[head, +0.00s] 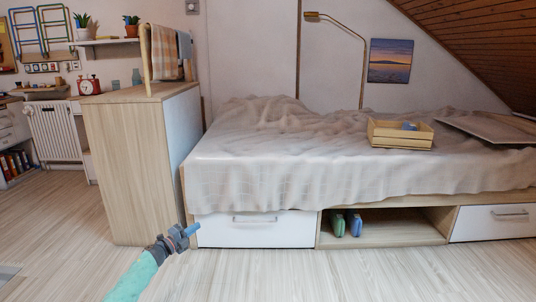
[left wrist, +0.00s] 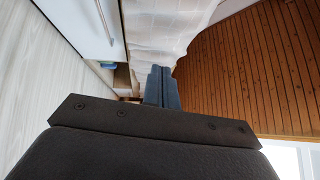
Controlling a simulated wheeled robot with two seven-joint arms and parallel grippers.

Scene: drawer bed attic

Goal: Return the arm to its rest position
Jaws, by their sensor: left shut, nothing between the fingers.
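My left gripper (head: 194,229) is at the lower left of the head view, at the end of my teal arm. Its blue fingers are shut with nothing between them. It is in front of the bed's left white drawer (head: 255,229), near the drawer's left edge. The drawer looks closed. In the left wrist view the shut fingers (left wrist: 161,87) point away from the camera, with the white drawer front (left wrist: 82,25) at the upper left. My right gripper is in neither view.
The bed (head: 300,170) fills the middle and right. A wooden crate (head: 400,142) sits on it. Two small items (head: 346,224) stand in the open compartment below. A wooden cabinet (head: 128,170) stands left of the bed. The floor (head: 60,225) in front is clear.

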